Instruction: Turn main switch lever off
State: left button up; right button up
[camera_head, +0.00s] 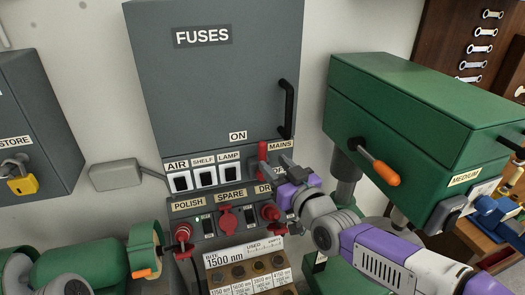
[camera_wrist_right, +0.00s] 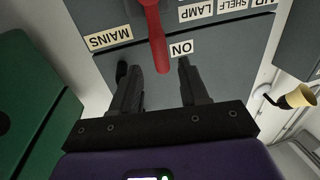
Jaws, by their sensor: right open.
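The red main switch lever (camera_head: 262,152) stands on the grey fuse panel beside the MAINS label (camera_head: 280,146), its handle pointing up towards the ON label (camera_head: 238,135). In the right wrist view the lever (camera_wrist_right: 153,35) reaches down from the top edge, and its end shows between my fingertips. My right gripper (camera_head: 274,172) is at the lever, partly hiding the panel and a label below MAINS. The wrist view shows its two dark fingers (camera_wrist_right: 158,72) apart, one on each side of the lever's end, with no clear contact. My left gripper is not in view.
Left of the lever are AIR, SHELF and LAMP switches (camera_head: 204,177). The fuse box door (camera_head: 220,80) has a black handle (camera_head: 287,108). A green machine (camera_head: 400,120) with an orange-tipped lever (camera_head: 380,165) stands close right.

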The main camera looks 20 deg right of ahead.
aim_at(264, 155)
jog(key=p+x, duration=0.1)
jog(key=x, duration=0.6)
jog(key=shift+f, duration=0.1)
grip_shut()
